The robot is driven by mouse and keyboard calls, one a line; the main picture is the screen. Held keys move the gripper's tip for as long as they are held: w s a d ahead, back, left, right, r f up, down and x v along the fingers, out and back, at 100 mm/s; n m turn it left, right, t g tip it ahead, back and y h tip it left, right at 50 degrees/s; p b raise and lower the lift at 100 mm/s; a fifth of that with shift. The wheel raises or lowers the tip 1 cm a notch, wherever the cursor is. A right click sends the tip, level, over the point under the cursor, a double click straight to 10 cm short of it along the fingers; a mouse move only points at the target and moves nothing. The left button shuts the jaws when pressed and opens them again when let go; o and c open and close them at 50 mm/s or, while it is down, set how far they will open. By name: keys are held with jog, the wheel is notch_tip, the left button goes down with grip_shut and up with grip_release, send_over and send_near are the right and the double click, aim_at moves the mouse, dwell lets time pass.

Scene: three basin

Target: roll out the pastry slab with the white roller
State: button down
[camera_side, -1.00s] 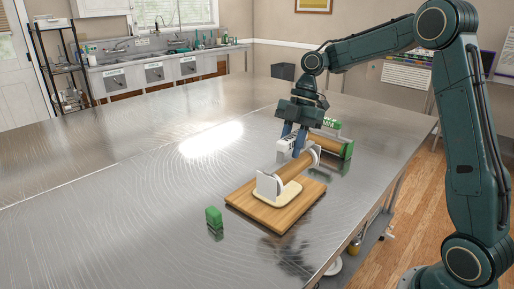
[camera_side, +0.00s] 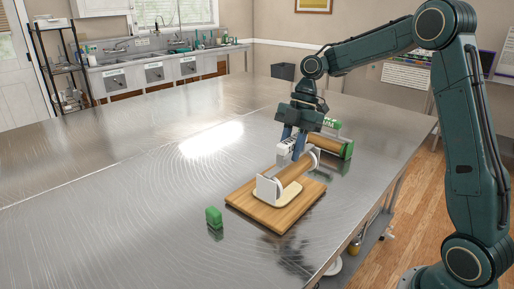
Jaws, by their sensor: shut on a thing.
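The white roller (camera_side: 294,170) is a brown wooden cylinder between white end plates. It lies over the wooden board, with its near end above the pastry slab. The pastry slab (camera_side: 287,197) is a thin cream piece on the board (camera_side: 257,211), partly hidden by the roller. My gripper (camera_side: 292,146) points down at the roller's far-left side and is shut on its white frame. The fingertips are small here and partly merge with the white part. Whether the roller presses on the slab or hovers just above it, I cannot tell.
Another roller with green ends (camera_side: 346,150) lies behind, close to the right of my gripper.

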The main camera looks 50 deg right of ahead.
aim_at(289, 161)
jog(key=shift+f, duration=1.6)
jog(key=shift+f, duration=0.8)
jog(key=shift+w, duration=0.1)
jog(key=shift+w+a+f, duration=0.1)
jog(key=shift+w, duration=2)
jog(key=shift+w+a+r, duration=0.1)
jog(key=shift+w+r, duration=0.1)
jog(key=shift+w, duration=1.4)
jog(key=shift+f, duration=0.1)
